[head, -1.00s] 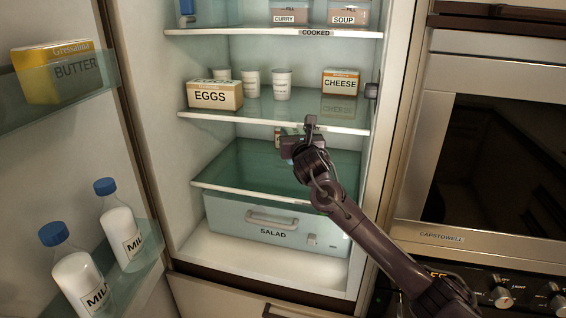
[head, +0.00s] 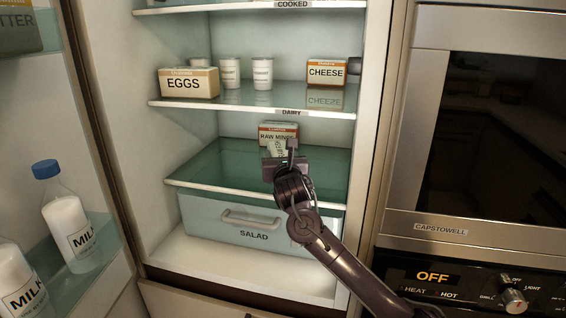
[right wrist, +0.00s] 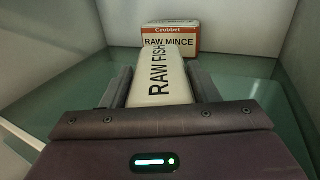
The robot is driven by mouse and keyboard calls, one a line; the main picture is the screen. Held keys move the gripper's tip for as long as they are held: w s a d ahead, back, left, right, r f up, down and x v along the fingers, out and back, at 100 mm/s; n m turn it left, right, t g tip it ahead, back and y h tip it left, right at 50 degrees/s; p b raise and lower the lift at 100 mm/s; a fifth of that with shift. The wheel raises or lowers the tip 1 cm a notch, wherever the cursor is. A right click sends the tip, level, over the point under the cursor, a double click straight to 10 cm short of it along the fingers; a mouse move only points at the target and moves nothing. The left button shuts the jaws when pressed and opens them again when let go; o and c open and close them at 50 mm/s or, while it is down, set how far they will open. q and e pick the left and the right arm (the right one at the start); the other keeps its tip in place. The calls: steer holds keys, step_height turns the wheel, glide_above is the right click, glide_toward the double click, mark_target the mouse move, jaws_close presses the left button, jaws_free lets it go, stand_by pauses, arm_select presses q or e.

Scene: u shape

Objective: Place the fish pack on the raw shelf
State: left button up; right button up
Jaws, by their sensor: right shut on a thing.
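My right gripper (head: 283,160) reaches into the fridge over the lower glass shelf (head: 215,165), the one below the shelf labelled DAIRY. In the right wrist view it is shut on a white pack marked RAW FISH (right wrist: 162,82), with a finger on each side. The pack points away from me, toward a RAW MINCE pack (right wrist: 170,38) standing behind it. In the head view the RAW MINCE pack (head: 277,128) stands at the back of that shelf, and the fish pack is mostly hidden by the gripper. I cannot tell whether the fish pack touches the shelf. My left gripper is out of view.
The dairy shelf above holds EGGS (head: 188,83), white pots (head: 262,73) and CHEESE (head: 326,72). A SALAD drawer (head: 245,228) sits below. Milk bottles (head: 70,225) stand in the open door at left. The lower shelf is clear on its left.

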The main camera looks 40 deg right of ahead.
steer(key=o, duration=1)
steer(key=shift+s+a, duration=0.1)
steer(key=shift+a, duration=0.05)
steer(key=o, duration=0.3)
steer(key=shift+a+r, duration=0.15)
steer(key=shift+a, duration=0.05)
steer(key=shift+d, duration=0.15)
steer(key=b+v, duration=0.3)
steer(key=v, duration=0.9)
